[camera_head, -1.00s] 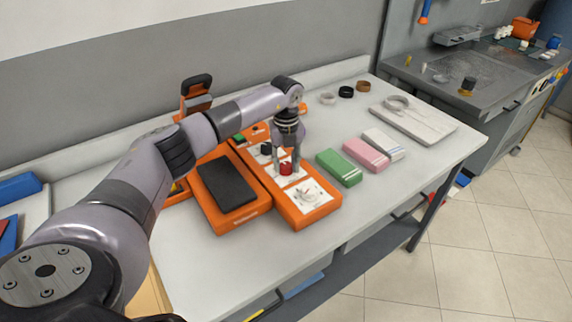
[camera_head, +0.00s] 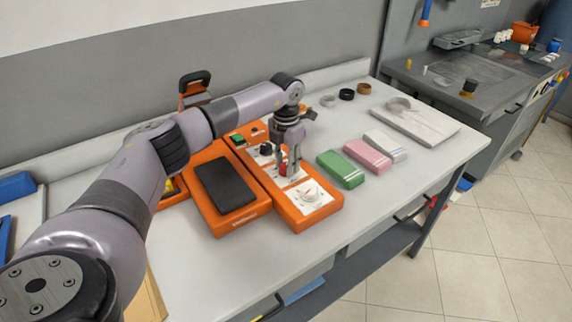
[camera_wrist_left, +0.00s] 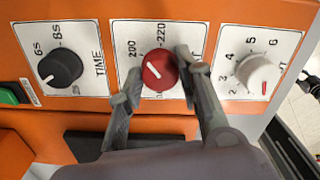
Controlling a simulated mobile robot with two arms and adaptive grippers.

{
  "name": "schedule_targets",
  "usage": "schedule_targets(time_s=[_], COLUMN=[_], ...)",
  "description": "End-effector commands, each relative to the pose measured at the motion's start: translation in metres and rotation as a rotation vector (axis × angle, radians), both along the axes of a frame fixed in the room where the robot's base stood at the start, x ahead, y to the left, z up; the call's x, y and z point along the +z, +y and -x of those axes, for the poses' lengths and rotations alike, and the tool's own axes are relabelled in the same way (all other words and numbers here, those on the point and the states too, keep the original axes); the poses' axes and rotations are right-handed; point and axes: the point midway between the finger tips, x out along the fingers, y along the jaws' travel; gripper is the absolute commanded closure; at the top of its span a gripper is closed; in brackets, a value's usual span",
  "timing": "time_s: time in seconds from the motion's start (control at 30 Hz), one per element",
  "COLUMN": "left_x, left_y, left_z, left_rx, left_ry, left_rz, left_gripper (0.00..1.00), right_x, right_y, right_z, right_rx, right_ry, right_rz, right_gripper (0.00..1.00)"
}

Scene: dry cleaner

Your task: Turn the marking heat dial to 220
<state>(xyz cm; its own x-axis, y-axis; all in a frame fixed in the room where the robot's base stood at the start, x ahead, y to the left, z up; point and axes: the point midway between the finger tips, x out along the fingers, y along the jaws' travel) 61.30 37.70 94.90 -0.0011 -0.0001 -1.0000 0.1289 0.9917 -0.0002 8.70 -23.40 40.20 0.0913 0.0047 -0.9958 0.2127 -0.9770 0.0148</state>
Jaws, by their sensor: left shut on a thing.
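The control panel of an orange press (camera_head: 305,218) holds the red dial, which carries the middle scale marked 200 and 220. The red dial (camera_wrist_left: 160,71) shows its white pointer line aimed to the upper left, on the 200 side rather than at 220. In the head view the red dial (camera_head: 284,169) is partly hidden by my fingers. My left gripper (camera_wrist_left: 158,72) is shut on the red dial, one finger on each side. It comes down on the panel from above in the head view (camera_head: 290,166). My right gripper is not in view.
A black TIME dial (camera_wrist_left: 60,70) and a white numbered dial (camera_wrist_left: 258,76) flank the red one closely. A black pad (camera_head: 225,183) lies left of the panel. Green (camera_head: 339,169), pink (camera_head: 367,156) and white (camera_head: 385,145) blocks stand to the right on the white table.

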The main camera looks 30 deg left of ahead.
Motion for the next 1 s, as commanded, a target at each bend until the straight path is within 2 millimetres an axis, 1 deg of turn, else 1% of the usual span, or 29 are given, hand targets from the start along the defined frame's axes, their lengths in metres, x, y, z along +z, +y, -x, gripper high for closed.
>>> schedule_targets(time_s=[0.2,0.5,0.7,1.0], left_x=[0.002,0.002,0.002,0.003], left_y=[0.000,0.000,0.000,0.000], left_z=[-0.002,-0.002,-0.002,-0.002], left_rx=[-0.205,-0.455,-0.573,-0.659], left_ry=[-0.009,-0.009,-0.008,-0.008], left_rz=[-0.001,0.000,-0.001,-0.001], left_gripper=[0.95,0.95,0.95,0.95], right_x=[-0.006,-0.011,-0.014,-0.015], right_y=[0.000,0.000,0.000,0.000], right_z=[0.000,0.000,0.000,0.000], right_rx=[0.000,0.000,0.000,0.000], right_ry=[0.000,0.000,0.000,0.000], right_rz=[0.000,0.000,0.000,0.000], right_gripper=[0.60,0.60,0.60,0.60])
